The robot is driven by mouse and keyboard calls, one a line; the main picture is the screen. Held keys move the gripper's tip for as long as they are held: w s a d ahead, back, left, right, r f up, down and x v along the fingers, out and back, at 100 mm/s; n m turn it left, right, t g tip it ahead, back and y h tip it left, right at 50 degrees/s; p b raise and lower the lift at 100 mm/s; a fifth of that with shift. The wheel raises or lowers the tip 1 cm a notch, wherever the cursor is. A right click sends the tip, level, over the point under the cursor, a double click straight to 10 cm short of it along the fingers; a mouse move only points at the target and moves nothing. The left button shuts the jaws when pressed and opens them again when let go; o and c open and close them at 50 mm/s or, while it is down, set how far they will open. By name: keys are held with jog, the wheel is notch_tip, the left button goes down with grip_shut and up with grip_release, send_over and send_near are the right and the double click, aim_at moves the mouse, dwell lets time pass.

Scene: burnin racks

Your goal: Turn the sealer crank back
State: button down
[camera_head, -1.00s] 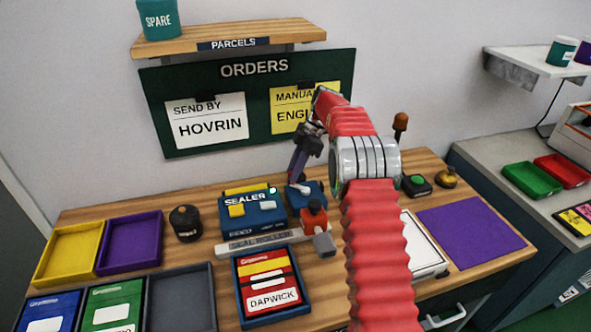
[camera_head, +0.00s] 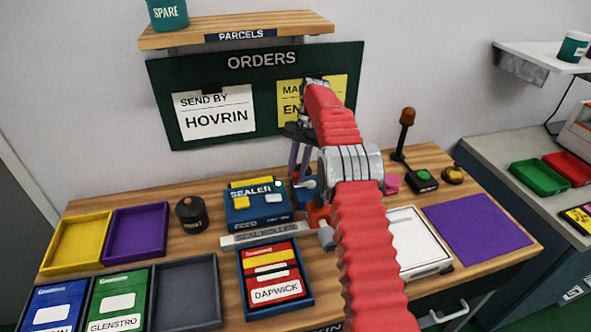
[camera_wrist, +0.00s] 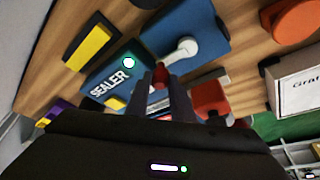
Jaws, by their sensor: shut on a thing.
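The blue sealer (camera_head: 262,217) stands on the wooden bench, with a yellow strip, a lit white-green lamp and its name on the front. Its pale crank arm (camera_head: 308,183) sits on a blue block to the right of the sealer. In the wrist view the crank arm (camera_wrist: 182,50) runs from a round pale hub down to a small red knob (camera_wrist: 160,75). My gripper (camera_wrist: 163,80) is shut on this knob, with one dark finger on each side. In the head view my gripper (camera_head: 299,172) is partly hidden by my red arm.
A seal roller (camera_head: 262,236) and a tray with the Dapwick parcel (camera_head: 275,283) lie in front of the sealer. A dark round pot (camera_head: 190,215) stands left. A white scale-like box (camera_head: 412,243) and a purple mat (camera_head: 478,226) lie right.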

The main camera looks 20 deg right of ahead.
jog(key=shift+s, duration=0.1)
dwell(0.4)
jog(key=c, duration=1.5)
grip_release()
jog(key=shift+c, duration=0.2)
